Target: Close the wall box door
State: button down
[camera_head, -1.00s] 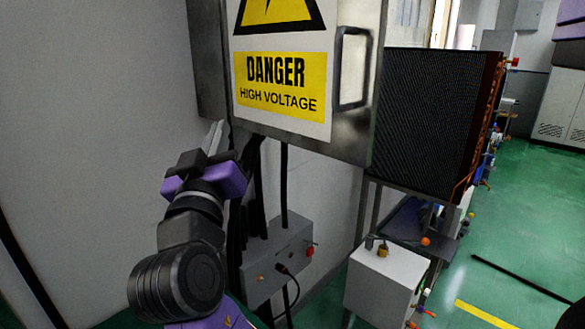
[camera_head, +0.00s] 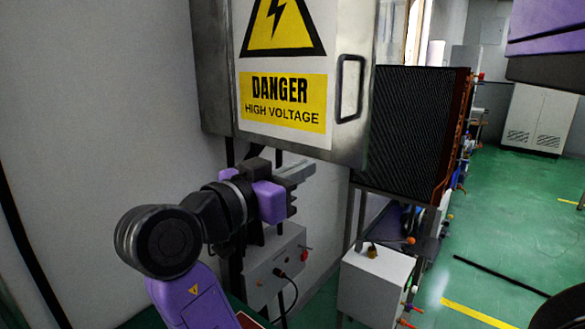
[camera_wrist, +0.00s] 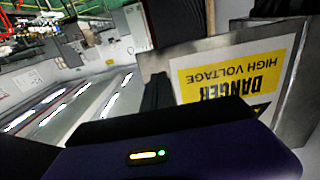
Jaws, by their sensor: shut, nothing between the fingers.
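The wall box door (camera_head: 348,128) is a grey metal panel with a yellow "DANGER HIGH VOLTAGE" sign (camera_head: 285,98) and a metal handle (camera_head: 350,88) on its right side. In the head view it looks closed or nearly so; I cannot tell if a gap remains. My gripper (camera_head: 306,172) is shut and empty, just below the door's lower edge, pointing right. In the wrist view the sign (camera_wrist: 222,78) appears upside down at the right, and my fingertips are hidden behind the purple gripper body.
A grey control box (camera_head: 272,268) with cables is below the wall box. A white cabinet (camera_head: 372,285) stands right of it, with a dark ribbed radiator panel (camera_head: 412,130) behind. A wall is close on the left.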

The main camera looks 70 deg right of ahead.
aim_at(339, 152)
jog(key=p+x, duration=0.2)
jog(key=x, duration=0.7)
jog(key=shift+d+r+p, duration=0.1)
jog(key=shift+p, duration=0.3)
jog(key=shift+d, duration=0.2)
